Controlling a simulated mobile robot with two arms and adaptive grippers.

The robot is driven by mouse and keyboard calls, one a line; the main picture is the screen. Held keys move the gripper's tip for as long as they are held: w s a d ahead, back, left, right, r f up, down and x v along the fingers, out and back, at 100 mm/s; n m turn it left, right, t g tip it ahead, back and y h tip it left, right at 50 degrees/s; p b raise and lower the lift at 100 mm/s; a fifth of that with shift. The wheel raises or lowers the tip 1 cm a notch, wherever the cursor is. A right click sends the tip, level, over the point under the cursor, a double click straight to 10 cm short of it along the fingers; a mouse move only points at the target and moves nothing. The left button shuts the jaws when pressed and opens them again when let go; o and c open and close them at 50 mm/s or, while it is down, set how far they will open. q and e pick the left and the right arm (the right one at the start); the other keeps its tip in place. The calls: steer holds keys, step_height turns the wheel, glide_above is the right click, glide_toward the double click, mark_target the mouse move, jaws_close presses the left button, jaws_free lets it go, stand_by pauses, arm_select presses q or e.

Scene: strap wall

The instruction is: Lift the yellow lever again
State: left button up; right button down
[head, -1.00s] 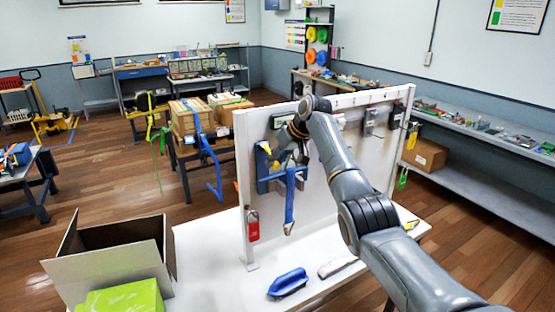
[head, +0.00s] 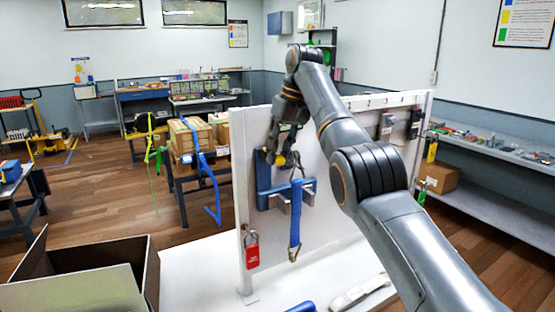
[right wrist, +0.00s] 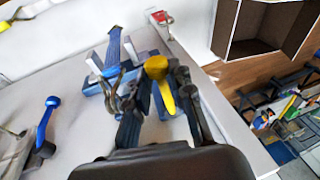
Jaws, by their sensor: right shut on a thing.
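The yellow lever (right wrist: 166,93) lies between the fingers of my right gripper (right wrist: 163,100) in the right wrist view, its round yellow knob towards the wall fitting. In the head view a bit of the yellow lever (head: 280,160) shows just below my right gripper (head: 287,146), which points down at the panel and is shut on it. The lever sits at a blue bracket (head: 264,184) on the upright white panel (head: 340,170). A blue strap (head: 296,215) hangs beside it with a metal hook at its lower end. My left gripper is out of view.
A red padlock tag (head: 252,255) hangs at the panel's left edge. An open cardboard box (head: 150,275) stands left of the white table (head: 200,280). A blue-handled tool (head: 302,307) and a pale strap (head: 360,292) lie on the table before the panel.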

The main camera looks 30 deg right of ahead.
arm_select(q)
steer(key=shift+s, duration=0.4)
arm_select(e)
steer(key=shift+f, duration=0.1)
steer(key=c, duration=1.2)
jaws_free()
steer(key=shift+o, duration=0.2)
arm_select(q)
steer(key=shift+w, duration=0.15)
